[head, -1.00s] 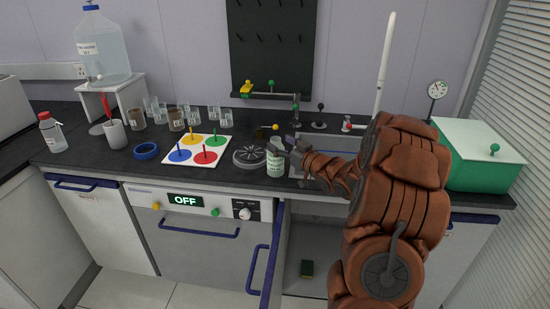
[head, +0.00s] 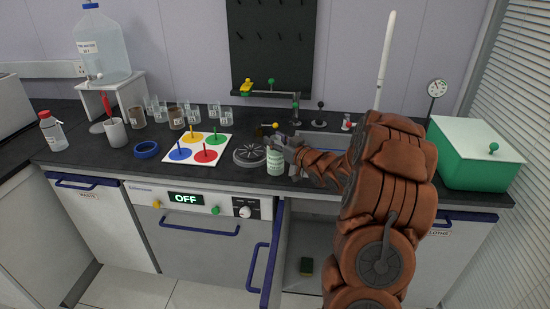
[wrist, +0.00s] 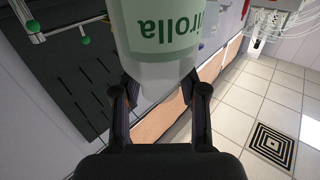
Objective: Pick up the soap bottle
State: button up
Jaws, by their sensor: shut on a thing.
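The soap bottle (head: 276,163) is pale, with a light green label, and is near the front edge of the counter left of the sink. In the head view my gripper (head: 280,143) is at its upper part, and the fingers are small and partly hidden there. In the wrist view my gripper (wrist: 163,92) has one finger on each side of the bottle (wrist: 165,50) and is shut on it. The label lettering appears upside down there, and the bottle's far end is cut off by the frame. I cannot tell whether its base touches the counter.
A round dark grey disc (head: 250,155) lies just left of the bottle. A white board with coloured pegs (head: 197,149) is farther left. The sink (head: 338,142) and its faucet (head: 296,112) are behind and right. A green box (head: 470,160) stands at the right.

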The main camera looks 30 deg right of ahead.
grip_shut()
jog(key=shift+r, duration=0.1)
dwell(0.3)
